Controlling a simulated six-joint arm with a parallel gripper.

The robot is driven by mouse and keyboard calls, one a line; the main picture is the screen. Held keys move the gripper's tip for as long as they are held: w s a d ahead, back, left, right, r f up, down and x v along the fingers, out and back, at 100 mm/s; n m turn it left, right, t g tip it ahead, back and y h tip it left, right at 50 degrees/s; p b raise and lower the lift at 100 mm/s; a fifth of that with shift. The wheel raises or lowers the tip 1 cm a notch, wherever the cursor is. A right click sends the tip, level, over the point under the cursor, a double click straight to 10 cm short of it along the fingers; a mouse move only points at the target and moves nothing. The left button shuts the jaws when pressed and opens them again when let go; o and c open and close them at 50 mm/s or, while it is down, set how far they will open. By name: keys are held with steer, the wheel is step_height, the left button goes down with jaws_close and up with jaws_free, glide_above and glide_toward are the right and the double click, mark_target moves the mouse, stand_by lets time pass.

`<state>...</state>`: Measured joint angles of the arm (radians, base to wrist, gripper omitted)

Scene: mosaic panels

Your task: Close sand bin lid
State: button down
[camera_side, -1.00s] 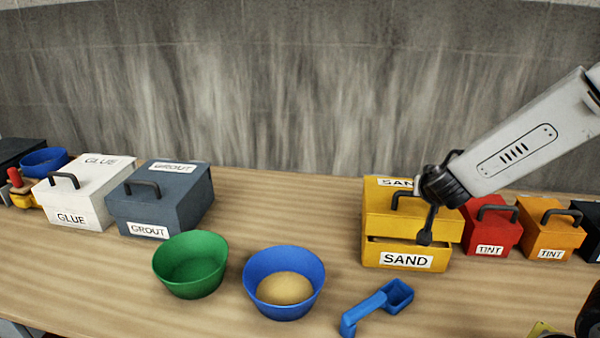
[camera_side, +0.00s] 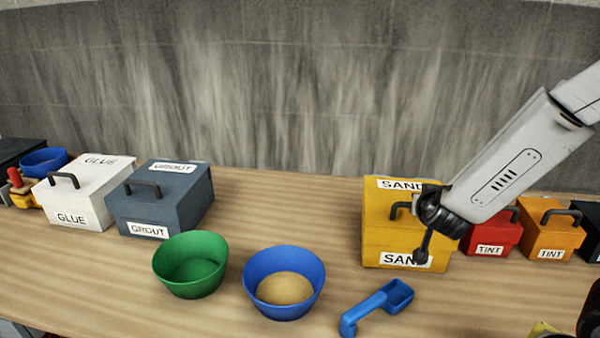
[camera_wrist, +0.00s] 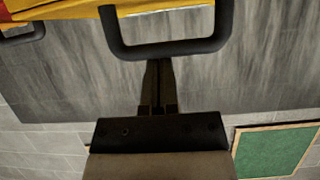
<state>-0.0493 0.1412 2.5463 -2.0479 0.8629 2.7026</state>
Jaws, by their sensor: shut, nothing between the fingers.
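The yellow sand bin (camera_side: 385,243) stands on the table at the right of the side view. Its lid (camera_side: 380,207) now lies flat on the body, with no gap visible along the front. The dark lid handle (camera_side: 397,208) is partly hidden by my gripper (camera_side: 423,257), which is shut and empty, pointing down at the bin's front near the SAND label. I cannot tell whether the fingertips touch the bin. In the wrist view the shut fingers (camera_wrist: 157,75) reach toward a dark handle (camera_wrist: 180,48), with the bin's yellow surface (camera_wrist: 65,10) at the top left.
A blue scoop (camera_side: 377,307) lies in front of the bin. A blue bowl of sand (camera_side: 262,290) and a green bowl (camera_side: 180,275) stand left of it. A red tint box (camera_side: 490,238) and an orange one (camera_side: 550,236) stand right. Grout (camera_side: 185,205) and glue (camera_side: 90,200) boxes stand far left.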

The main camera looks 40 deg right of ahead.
steer(key=shift+r, duration=0.2)
steer(key=shift+w+d+r+g+y, duration=0.15)
steer(key=shift+r+y, duration=0.05)
steer(key=shift+r, duration=0.3)
steer(key=shift+w+d+r+g+y, duration=0.15)
steer(key=shift+d+r+g+y, duration=0.05)
steer(key=shift+r, duration=0.25)
steer(key=shift+w+d+r+g+y, duration=0.15)
steer(key=shift+r+y, duration=0.05)
steer(key=shift+r, duration=0.3)
steer(key=w+d+r, duration=0.4)
steer(key=w+r, duration=0.1)
steer(key=r, duration=0.3)
steer(key=w+d+r+g+y, duration=0.2)
steer(key=w+d+r, duration=0.1)
steer(key=w+d, duration=0.9)
steer(key=shift+w+d+r, duration=0.2)
steer(key=shift+w+d, duration=0.2)
steer(key=shift+d, duration=0.45)
steer(key=shift+a, duration=0.1)
